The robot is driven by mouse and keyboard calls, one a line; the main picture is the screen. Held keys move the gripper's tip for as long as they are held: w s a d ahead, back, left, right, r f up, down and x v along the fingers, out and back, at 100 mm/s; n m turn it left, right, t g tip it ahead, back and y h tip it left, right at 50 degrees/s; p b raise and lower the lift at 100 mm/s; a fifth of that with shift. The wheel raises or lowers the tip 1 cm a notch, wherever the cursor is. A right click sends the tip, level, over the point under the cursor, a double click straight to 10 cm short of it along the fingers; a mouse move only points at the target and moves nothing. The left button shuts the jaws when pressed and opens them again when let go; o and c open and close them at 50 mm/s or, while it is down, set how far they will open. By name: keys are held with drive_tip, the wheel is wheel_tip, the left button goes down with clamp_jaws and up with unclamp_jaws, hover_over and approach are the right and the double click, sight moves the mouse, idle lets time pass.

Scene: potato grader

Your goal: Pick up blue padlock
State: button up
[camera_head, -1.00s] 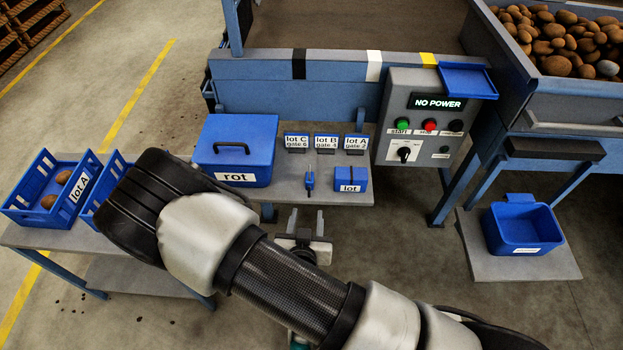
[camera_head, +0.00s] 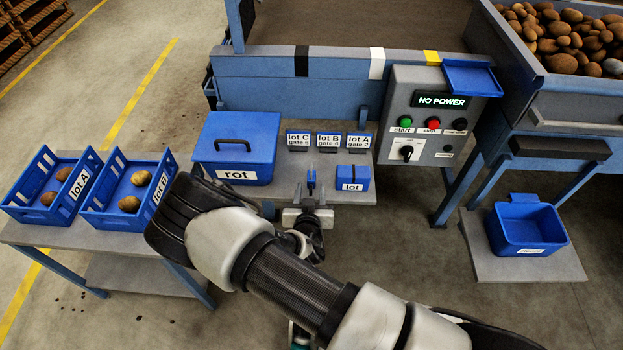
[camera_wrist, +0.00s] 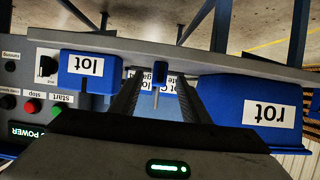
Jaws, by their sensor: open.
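The blue padlock (camera_head: 311,178) is a small blue piece on the grey shelf, between the rot box and the lot box. In the wrist view, which is upside down, the padlock (camera_wrist: 160,67) shows between my fingertips, with a thin pale shaft. My gripper (camera_head: 309,194) is open at the shelf's front edge, right at the padlock and partly covering it. In the wrist view the two dark fingers of my gripper (camera_wrist: 159,82) stand on either side of it. Whether they touch it, I cannot tell.
The blue rot box (camera_head: 236,147) is left of the padlock and the small lot box (camera_head: 353,184) is close on its right. Lot cards (camera_head: 328,140) stand behind. A control panel (camera_head: 437,115) reads NO POWER. Potato crates (camera_head: 98,205) sit on the left table.

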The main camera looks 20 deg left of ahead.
sight(311, 185)
drive_tip(key=x, duration=0.4)
drive_tip(key=shift+w+r, duration=0.2)
drive_tip(key=shift+w, duration=0.05)
clamp_jaws()
drive_tip(key=shift+r, duration=0.1)
